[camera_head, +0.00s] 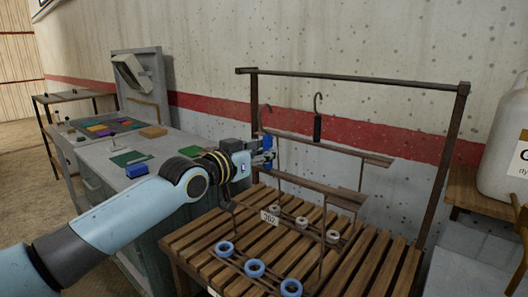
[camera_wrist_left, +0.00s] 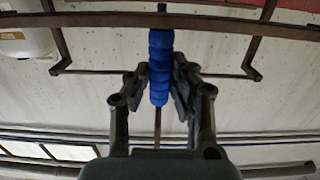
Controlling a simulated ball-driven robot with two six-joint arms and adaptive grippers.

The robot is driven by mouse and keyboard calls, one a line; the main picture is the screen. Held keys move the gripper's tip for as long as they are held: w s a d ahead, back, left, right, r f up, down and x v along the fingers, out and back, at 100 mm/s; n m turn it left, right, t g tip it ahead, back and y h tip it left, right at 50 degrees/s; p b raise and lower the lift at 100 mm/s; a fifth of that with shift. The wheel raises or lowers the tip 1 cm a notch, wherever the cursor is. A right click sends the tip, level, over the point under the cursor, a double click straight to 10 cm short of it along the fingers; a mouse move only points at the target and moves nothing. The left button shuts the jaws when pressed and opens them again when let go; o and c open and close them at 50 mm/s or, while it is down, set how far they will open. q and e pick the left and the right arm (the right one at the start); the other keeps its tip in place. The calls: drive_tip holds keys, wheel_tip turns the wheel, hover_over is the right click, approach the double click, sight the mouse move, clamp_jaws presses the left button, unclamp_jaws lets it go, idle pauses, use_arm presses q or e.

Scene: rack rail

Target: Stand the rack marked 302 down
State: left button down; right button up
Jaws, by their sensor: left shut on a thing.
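The rack has a white tag reading 302 (camera_head: 270,217) and a thin brown frame with narrow bars (camera_head: 315,190). My left gripper (camera_head: 264,156) is shut on its blue ribbed handle (camera_wrist_left: 160,65); the fingers (camera_wrist_left: 160,88) sit on both sides of the handle in the left wrist view. The rack is over the slatted bench (camera_head: 196,236); I cannot tell whether its feet touch the slats. Blue rings (camera_head: 254,268) and pale rings (camera_head: 301,222) show low around the rack. My right gripper is not in view.
A grey cabinet (camera_head: 112,151) with coloured pieces stands at left. A white jug (camera_head: 505,150) stands at right.

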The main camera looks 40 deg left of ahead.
use_arm(q)
drive_tip(key=c, duration=1.1)
unclamp_jaws()
drive_tip(key=shift+o, duration=0.4)
drive_tip(key=shift+f, duration=0.15)
drive_tip(key=o, duration=1)
